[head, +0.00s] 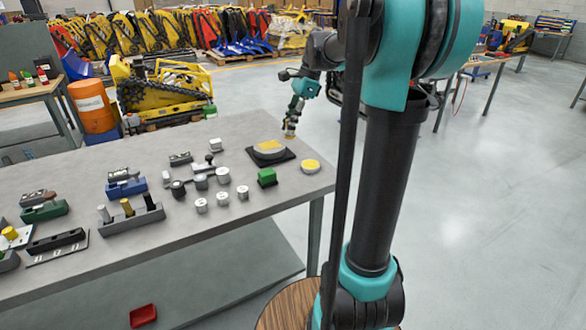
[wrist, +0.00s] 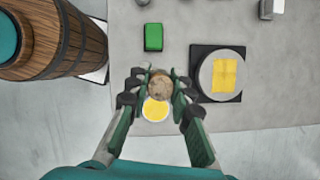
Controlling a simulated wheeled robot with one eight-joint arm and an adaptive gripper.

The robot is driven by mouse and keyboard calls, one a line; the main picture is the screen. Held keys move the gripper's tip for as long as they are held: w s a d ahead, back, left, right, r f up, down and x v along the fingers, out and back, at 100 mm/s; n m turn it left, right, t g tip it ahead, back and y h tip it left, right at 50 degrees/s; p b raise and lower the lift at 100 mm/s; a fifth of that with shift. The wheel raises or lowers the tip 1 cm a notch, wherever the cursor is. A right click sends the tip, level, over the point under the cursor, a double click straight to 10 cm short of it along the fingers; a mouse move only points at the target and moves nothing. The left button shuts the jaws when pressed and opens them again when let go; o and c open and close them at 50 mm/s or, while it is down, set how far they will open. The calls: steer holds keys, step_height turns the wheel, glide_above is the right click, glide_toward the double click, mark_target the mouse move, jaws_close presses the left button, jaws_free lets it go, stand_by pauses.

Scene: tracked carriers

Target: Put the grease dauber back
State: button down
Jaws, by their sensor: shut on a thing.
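My gripper (wrist: 160,84) is shut on a round, tan-brown piece, which looks like the grease dauber (wrist: 159,86). In the head view, my gripper (head: 290,130) points down at the far right part of the grey table (head: 235,222). A small tan bit shows below its fingers; its height above the table is hard to tell. A round white-rimmed dish with a yellow top (head: 311,167) stands near the table's right edge. In the wrist view this yellow dish (wrist: 155,108) shows just below the dauber in the picture, partly covered by it.
A grey disc with a yellow patch (head: 270,148) sits on a black square mat (head: 284,158). A green block (head: 267,178) stands in front of it. Several white cylinders (head: 222,175) stand to the left. A grey holder (head: 133,222) stands farther left.

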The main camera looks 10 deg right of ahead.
step_height(320, 180, down, 15)
steer(key=shift+r, duration=0.1)
stand_by(0.3)
steer(key=c, duration=1.3)
jaws_free()
steer(key=shift+c, duration=0.2)
steer(key=s+v, duration=0.1)
steer(key=v, duration=1.1)
steer(key=s+f+n, duration=0.2)
steer(key=s+f, duration=0.1)
steer(key=s+a+f+n+t+h, duration=0.1)
steer(key=s+f+n, duration=0.2)
steer(key=s+f+n+t+h, duration=0.1)
steer(key=s+f+n, duration=0.1)
steer(key=s+f, duration=0.1)
steer(key=shift+s+a+f, duration=0.2)
steer(key=shift+s+a, duration=0.05)
steer(key=s+d+f+n+t+h, duration=0.1)
steer(key=s+f+n+t+h, duration=0.1)
steer(key=s+f+n, duration=0.7)
steer(key=s, duration=0.3)
steer(key=shift+f+n+t+h, duration=0.3)
steer(key=shift+f+t, duration=0.05)
steer(key=shift+t, duration=0.05)
